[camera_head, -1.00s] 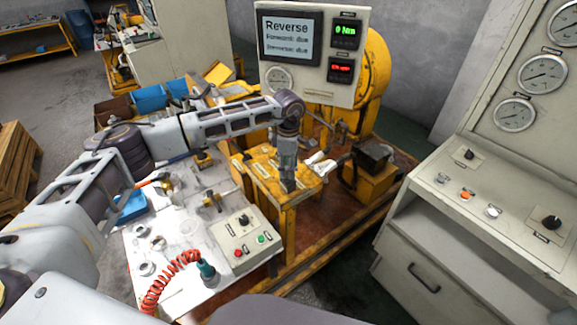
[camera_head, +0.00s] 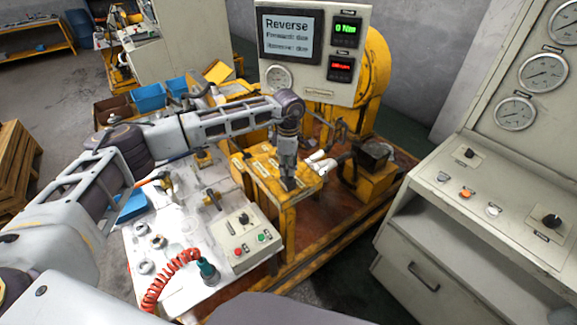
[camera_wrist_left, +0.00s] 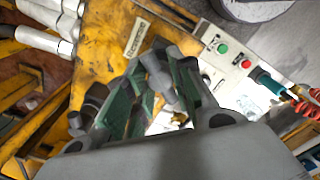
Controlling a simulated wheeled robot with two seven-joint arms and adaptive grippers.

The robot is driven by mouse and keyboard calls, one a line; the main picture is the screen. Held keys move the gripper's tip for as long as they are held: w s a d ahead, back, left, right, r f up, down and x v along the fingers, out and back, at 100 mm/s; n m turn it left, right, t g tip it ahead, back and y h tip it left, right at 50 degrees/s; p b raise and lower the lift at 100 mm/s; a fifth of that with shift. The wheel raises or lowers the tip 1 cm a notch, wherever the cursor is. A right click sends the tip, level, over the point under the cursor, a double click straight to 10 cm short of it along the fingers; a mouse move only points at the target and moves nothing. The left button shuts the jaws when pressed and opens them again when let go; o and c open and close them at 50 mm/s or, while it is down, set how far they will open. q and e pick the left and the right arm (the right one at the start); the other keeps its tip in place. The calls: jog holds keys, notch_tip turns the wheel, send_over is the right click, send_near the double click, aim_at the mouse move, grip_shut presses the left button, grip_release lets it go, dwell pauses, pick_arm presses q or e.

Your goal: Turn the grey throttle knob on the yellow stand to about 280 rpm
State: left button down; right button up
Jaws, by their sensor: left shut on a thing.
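The yellow stand (camera_head: 262,178) is in the middle of the head view, with its top beneath my left gripper (camera_head: 289,184). In the left wrist view, the green-padded fingers of my left gripper (camera_wrist_left: 157,82) are shut on the grey throttle knob (camera_wrist_left: 156,72). The knob is hidden by the gripper in the head view. A small label (camera_wrist_left: 137,37) is on the yellow top near the knob. The display panel (camera_head: 291,36) reads "Reverse", with a green "0 Nm" readout (camera_head: 345,29) and a red readout (camera_head: 341,67) too blurred to read. My right gripper is not in view.
White-grey cylindrical parts (camera_head: 321,161) lie right of the gripper. A control box (camera_head: 241,232) with red and green buttons and a coiled red hose (camera_head: 168,277) are on the white bench at left. A grey console (camera_head: 482,215) with gauges stands at right.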

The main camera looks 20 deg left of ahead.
pick_arm(q)
jog(key=shift+m+b, duration=1)
jog(key=shift+b, duration=0.15)
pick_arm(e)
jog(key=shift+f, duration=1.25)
pick_arm(q)
jog(key=c, duration=1.2)
grip_release()
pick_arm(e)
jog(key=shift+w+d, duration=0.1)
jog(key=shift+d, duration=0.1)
pick_arm(q)
jog(key=shift+r, duration=0.15)
notch_tip(320, 180, up, 12)
jog(key=shift+f, duration=0.15)
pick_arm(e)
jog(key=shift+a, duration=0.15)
